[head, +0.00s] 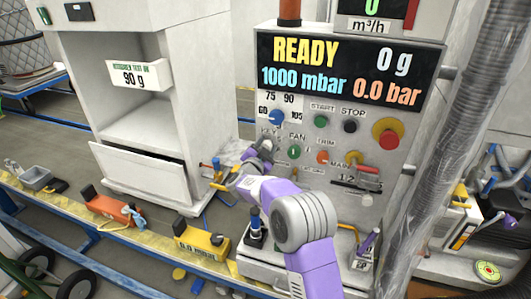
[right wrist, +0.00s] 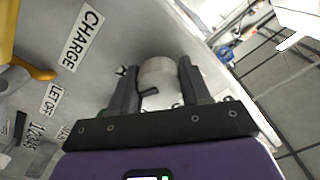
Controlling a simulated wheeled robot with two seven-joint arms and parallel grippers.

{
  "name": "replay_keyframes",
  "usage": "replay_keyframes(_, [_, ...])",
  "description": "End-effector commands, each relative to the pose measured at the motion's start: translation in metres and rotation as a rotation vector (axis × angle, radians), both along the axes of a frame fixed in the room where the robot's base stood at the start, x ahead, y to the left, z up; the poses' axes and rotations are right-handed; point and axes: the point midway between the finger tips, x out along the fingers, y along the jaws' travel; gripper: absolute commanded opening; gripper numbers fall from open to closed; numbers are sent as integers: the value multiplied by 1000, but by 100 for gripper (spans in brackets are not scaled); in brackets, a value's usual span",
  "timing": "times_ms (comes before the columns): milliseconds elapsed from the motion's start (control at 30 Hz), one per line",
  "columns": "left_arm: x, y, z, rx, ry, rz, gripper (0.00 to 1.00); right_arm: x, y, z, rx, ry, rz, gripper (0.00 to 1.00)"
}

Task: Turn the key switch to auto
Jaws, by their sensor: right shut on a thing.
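The key switch is a round silver barrel (right wrist: 157,72) with a small dark tab, seen in the right wrist view on the grey panel. My right gripper (right wrist: 160,85) has its two dark fingers on either side of it and is shut on it. In the head view my right gripper (head: 262,148) is at the left part of the control panel (head: 345,210), below the blue dial, and hides the switch. I cannot read which position the key points to. My left gripper is not in view.
A blue dial (head: 276,117), green START button (head: 320,122), black STOP button (head: 349,126) and red emergency knob (head: 388,133) sit close by. A yellow handle (right wrist: 30,68) and a CHARGE label (right wrist: 83,38) are left of my fingers in the wrist view.

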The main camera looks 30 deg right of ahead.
Motion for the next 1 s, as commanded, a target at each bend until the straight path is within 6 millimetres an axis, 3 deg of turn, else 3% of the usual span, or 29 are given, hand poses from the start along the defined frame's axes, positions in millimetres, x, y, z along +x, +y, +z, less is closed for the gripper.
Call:
replay_keyframes(200, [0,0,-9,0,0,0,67,0,0,-1,47,-57,-1,17])
replay_keyframes(767, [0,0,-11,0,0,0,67,0,-1,1,64,-77,-1,17])
replay_keyframes(800, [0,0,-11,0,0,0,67,0,-1,1,64,-77,-1,53])
replay_keyframes(933, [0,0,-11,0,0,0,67,0,0,1,64,-77,-1,72])
replay_keyframes(1000, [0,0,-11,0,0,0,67,0,0,1,64,-76,-1,72])
